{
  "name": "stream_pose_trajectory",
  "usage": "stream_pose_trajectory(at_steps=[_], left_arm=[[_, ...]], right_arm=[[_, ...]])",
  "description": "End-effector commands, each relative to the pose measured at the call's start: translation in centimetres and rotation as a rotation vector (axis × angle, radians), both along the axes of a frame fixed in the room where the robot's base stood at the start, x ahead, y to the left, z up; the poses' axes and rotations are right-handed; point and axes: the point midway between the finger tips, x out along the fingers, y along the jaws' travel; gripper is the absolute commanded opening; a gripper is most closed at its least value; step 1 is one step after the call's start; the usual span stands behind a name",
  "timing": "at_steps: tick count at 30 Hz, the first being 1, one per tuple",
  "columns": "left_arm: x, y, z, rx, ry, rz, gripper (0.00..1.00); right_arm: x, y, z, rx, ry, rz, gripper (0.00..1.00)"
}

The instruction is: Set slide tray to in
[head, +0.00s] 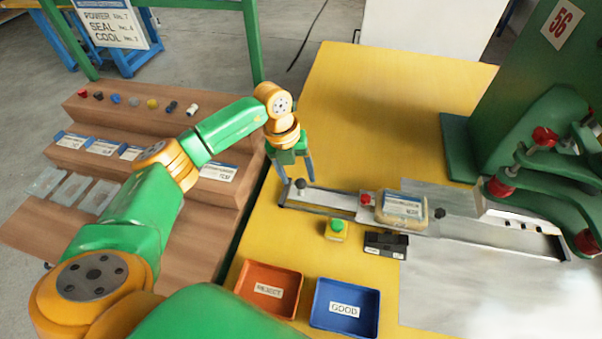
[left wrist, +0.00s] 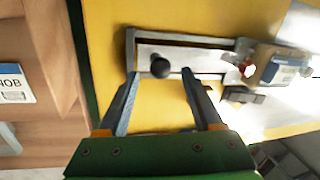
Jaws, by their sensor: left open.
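The slide tray (head: 335,199) is a pale metal plate in a long dark-edged rail on the yellow table. A black round knob (head: 301,184) stands at its left end. In the left wrist view the tray plate (left wrist: 200,58) and the knob (left wrist: 160,67) show ahead of my fingers. My left gripper (head: 297,178) is open and empty, pointing down at the rail's left end. The knob shows between its fingertips (left wrist: 160,76); I cannot tell whether they touch it. A second dark knob (head: 439,213) is farther right along the rail. My right gripper is not in view.
A labelled box (head: 401,210) sits on the rail beside a red button (head: 366,199). A green button (head: 338,225) and black block (head: 386,244) stand in front. Red (head: 268,308) and blue (head: 345,327) bins are nearer. The green machine (head: 520,100) stands right.

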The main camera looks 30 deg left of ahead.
Motion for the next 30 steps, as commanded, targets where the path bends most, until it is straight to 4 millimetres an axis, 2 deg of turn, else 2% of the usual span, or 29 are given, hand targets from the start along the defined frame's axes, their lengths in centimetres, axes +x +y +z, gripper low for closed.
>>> stream_pose_trajectory(at_steps=[4, 11, 12, 13, 19, 20, 30], left_arm=[[0.2, -0.4, -1.8, -0.002, 0.002, 0.001, 0.67], [0.2, -0.4, -2.1, -0.002, -0.001, 0.000, 0.67], [0.2, -0.4, -2.1, -0.002, -0.001, 0.000, 0.65], [0.2, -0.4, -2.1, -0.003, -0.001, 0.000, 0.56], [0.2, -0.4, -2.1, -0.003, -0.001, 0.000, 0.02], [0.2, -0.4, -2.1, -0.003, -0.001, 0.000, 0.00], [0.2, -0.4, -2.1, -0.003, -0.001, 0.000, 0.00]], right_arm=[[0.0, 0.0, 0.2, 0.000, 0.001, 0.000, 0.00], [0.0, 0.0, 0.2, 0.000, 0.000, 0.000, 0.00], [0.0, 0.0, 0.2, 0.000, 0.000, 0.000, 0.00], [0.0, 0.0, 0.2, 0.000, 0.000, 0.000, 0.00], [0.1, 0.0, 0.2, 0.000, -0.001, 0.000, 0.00], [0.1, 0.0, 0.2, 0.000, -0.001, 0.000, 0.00], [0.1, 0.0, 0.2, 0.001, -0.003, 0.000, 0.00]])
